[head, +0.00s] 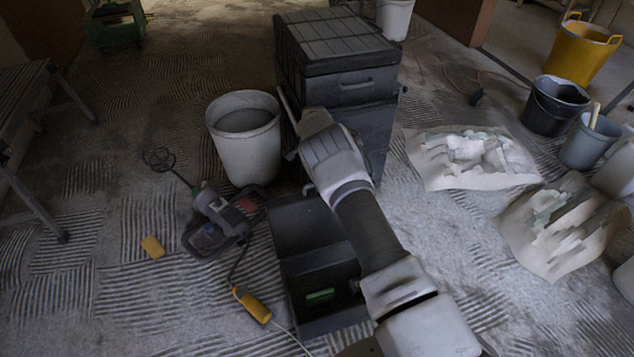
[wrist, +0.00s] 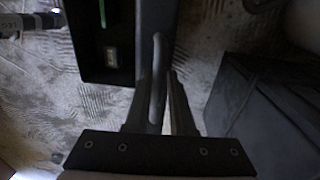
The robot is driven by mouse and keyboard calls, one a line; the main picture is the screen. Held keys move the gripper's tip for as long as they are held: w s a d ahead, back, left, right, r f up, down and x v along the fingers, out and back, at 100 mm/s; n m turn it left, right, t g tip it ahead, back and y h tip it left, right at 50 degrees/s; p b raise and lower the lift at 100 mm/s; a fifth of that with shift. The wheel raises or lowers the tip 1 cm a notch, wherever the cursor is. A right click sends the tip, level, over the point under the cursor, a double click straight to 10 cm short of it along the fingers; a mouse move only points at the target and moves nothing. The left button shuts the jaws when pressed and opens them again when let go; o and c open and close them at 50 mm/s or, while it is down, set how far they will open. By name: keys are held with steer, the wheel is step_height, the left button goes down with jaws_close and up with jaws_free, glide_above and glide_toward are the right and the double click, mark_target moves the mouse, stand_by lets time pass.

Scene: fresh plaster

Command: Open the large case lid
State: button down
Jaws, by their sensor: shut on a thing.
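The large dark grey case (head: 376,118) stands upright at the top middle of the head view. Its ribbed lid (head: 335,32) lies flat and closed on top. A handle (head: 356,84) shows on the upper front face. My gripper (head: 287,105) is at the case's left front edge, mostly hidden behind my wrist in the head view. In the wrist view my gripper (wrist: 161,85) has its two fingers around a slim grey bar (wrist: 158,52) and is shut on it. I cannot tell where the bar joins the case.
An open dark tray (head: 300,232) with a green item lies in front of the case. A white bucket (head: 247,150) stands close to its left. A mixer tool (head: 222,215) lies on the floor. The floor far left is mostly free.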

steer(key=shift+w+r, duration=0.15)
steer(key=shift+w, duration=0.45)
steer(key=c, duration=1.1)
jaws_free()
steer(key=r+p, duration=0.1)
steer(key=r, duration=0.4)
steer(key=r+p, duration=0.2)
steer(key=r, duration=0.4)
steer(key=r+p, duration=0.2)
steer(key=r, duration=0.4)
steer(key=shift+w+a, duration=0.3)
steer(key=shift+w, duration=0.1)
steer(key=shift+r, duration=0.1)
